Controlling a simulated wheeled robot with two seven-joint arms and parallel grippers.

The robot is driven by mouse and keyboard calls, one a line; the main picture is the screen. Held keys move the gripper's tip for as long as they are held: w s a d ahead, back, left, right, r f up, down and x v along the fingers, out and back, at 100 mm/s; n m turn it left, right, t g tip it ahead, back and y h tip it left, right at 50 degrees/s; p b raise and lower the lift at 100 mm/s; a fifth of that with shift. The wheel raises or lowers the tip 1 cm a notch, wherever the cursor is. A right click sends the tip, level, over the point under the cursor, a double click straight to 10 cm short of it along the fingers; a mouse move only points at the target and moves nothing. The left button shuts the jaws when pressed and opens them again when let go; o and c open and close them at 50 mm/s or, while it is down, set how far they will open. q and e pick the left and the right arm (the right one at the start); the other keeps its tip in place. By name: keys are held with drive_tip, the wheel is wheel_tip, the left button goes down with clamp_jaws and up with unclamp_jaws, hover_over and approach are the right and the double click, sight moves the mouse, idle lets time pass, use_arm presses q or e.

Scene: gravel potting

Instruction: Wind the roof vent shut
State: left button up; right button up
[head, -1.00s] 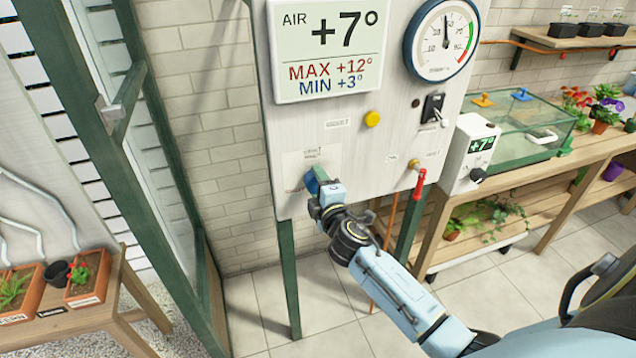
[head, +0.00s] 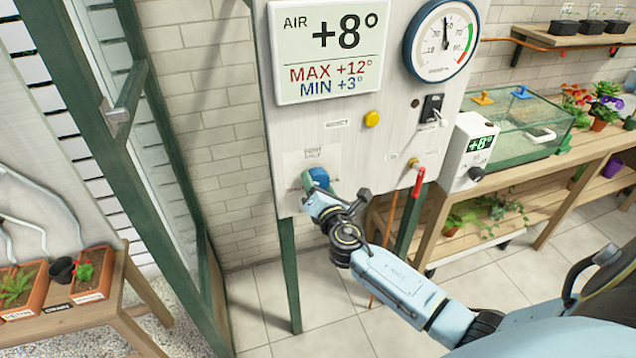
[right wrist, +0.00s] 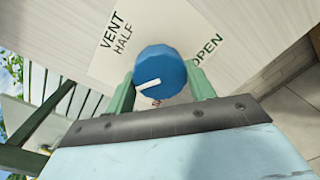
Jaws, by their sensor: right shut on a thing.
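The round blue vent knob (head: 321,176) sits low on the left of the white control panel (head: 345,140). My right gripper (head: 314,183) is at the knob, its green fingers on either side. In the right wrist view the knob (right wrist: 160,70) lies between the fingertips of my gripper (right wrist: 161,88), which is shut on it. A white pointer line on the knob aims at the lower left. The label (right wrist: 122,40) behind it reads "VENT HALF", with "OPEN" to the right. The roof vent and my left gripper are not in view.
The panel has an air display (head: 328,48) reading +8°, a round gauge (head: 440,40), a yellow button (head: 372,118) and a red-handled valve (head: 417,184). A bench (head: 510,160) stands right; a table with pots (head: 92,266) stands left beside the green-framed door.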

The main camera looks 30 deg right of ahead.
drive_tip(key=n+p, duration=0.1)
drive_tip(key=n, duration=0.5)
drive_tip(key=shift+d+f+p, duration=0.1)
drive_tip(key=shift+p, duration=0.25)
drive_tip(key=shift+n, duration=0.3)
drive_tip(key=o, duration=1)
drive_tip(key=shift+s, duration=0.1)
drive_tip(key=v, duration=1.3)
drive_tip(key=shift+s, duration=0.15)
